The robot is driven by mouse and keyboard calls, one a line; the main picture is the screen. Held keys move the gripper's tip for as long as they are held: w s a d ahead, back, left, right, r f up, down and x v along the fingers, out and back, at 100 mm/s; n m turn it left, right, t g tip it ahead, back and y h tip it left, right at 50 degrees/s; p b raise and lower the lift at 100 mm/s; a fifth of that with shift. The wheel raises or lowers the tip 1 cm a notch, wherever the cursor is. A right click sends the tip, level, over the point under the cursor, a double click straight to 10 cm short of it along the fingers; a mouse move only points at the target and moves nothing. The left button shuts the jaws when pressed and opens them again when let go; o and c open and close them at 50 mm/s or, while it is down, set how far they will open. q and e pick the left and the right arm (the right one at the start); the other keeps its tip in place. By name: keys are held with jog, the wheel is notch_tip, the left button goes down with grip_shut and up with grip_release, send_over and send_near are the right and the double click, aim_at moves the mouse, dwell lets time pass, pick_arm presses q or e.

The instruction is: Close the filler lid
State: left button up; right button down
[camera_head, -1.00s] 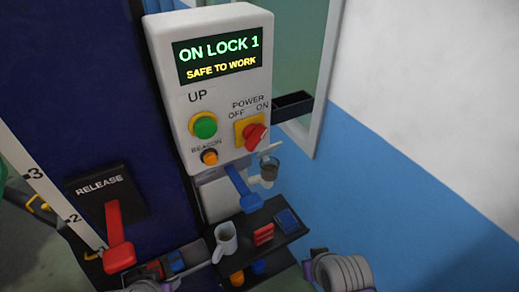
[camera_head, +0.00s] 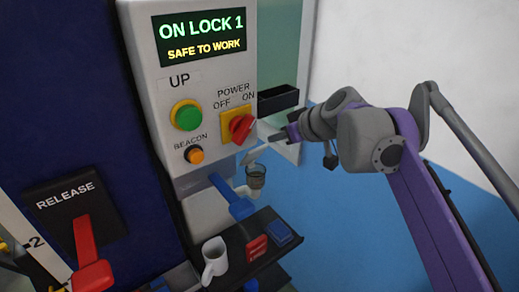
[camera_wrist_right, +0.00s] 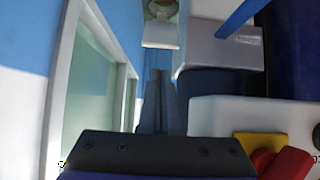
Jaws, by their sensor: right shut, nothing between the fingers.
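The filler (camera_head: 256,177) is a small dark translucent cup on a pale neck, below the control box. Its pale lid (camera_head: 254,155) stands raised and tilted above the cup's mouth, so the filler is open. My right gripper (camera_head: 275,139) is just above and right of the lid, pointing left, shut and empty; contact cannot be told. In the right wrist view its closed fingers (camera_wrist_right: 160,100) point at a pale flap (camera_wrist_right: 160,35), apparently the lid, with the round filler rim (camera_wrist_right: 160,8) beyond. My left gripper cannot be made out.
The control box (camera_head: 205,90) with its red power knob (camera_head: 242,127) is close to my right gripper. A blue lever (camera_head: 236,202) is beside the filler. A shelf below holds a white jug (camera_head: 213,262). A black bin (camera_head: 278,99) is behind.

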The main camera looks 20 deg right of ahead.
aim_at(259, 148)
jog(key=x, duration=1)
jog(key=shift+w+r, duration=0.1)
jog(key=shift+r, duration=0.05)
jog(key=shift+d, duration=0.1)
jog(key=shift+s+d+t, duration=0.15)
jog(key=shift+s+t, duration=0.25)
